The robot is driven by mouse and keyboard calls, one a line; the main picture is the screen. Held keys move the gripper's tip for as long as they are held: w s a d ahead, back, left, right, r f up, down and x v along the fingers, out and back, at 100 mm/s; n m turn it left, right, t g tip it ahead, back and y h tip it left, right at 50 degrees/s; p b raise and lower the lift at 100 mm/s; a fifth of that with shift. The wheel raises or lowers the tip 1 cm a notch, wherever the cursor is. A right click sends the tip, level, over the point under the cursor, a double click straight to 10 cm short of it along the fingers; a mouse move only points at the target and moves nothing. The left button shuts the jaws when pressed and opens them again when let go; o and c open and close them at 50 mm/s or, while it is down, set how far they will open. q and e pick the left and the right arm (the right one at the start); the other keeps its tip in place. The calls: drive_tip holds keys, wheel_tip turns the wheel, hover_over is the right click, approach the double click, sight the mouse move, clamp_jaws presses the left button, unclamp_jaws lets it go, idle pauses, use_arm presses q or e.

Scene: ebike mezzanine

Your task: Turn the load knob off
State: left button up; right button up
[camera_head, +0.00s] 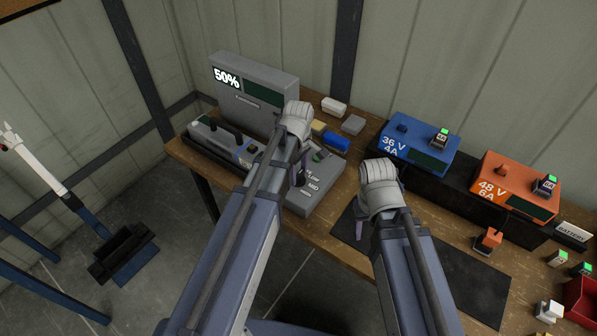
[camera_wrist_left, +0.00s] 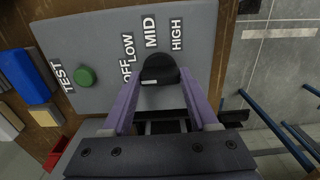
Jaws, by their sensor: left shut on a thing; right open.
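The load knob (camera_wrist_left: 160,70) is a black knob on a grey panel (camera_wrist_left: 100,35) in the left wrist view. Labels OFF, LOW, MID and HIGH stand in an arc beyond it. A short pale mark on the knob lies on its left side, near the OFF and LOW labels. My left gripper (camera_wrist_left: 162,100) is shut on the knob, one purple finger on each side. In the head view my left gripper (camera_head: 297,172) is over the grey load box (camera_head: 322,198) and hides the knob. My right gripper (camera_head: 380,205) is open, right of the box, above a dark mat.
A green button (camera_wrist_left: 85,76) sits beside the TEST label. A grey unit (camera_head: 255,85) showing 50% stands behind the box. Blue (camera_head: 420,150) and orange (camera_head: 515,185) chargers stand at the right. The dark mat (camera_head: 470,285) is mostly bare.

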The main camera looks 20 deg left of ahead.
sight(299, 174)
idle(0.4)
use_arm(q)
drive_tip(key=o, duration=1.4)
wheel_tip(299, 174, up, 8)
drive_tip(key=p, duration=0.8)
drive_tip(key=shift+f, duration=0.1)
use_arm(e)
wheel_tip(299, 174, up, 8)
use_arm(q)
drive_tip(key=shift+s+d, duration=0.1)
use_arm(e)
drive_tip(key=shift+f, duration=0.2)
use_arm(q)
drive_tip(key=s+d+f+m+b, duration=0.1)
drive_tip(key=s+d+m, duration=0.2)
drive_tip(key=m, duration=0.3)
drive_tip(key=s+d+f+m+b, duration=0.2)
drive_tip(key=s+d+m, duration=0.2)
drive_tip(key=s+m, duration=0.2)
drive_tip(key=s+d+f+m+y+b, duration=0.1)
drive_tip(key=s+d+f+m+b, duration=0.1)
drive_tip(key=s+m, duration=0.3)
drive_tip(key=shift+s+d+f+m, duration=0.1)
drive_tip(key=shift+s+d+m, duration=0.1)
drive_tip(key=shift+d+m, duration=0.35)
use_arm(e)
wheel_tip(299, 174, down, 5)
drive_tip(key=shift+f, duration=0.1)
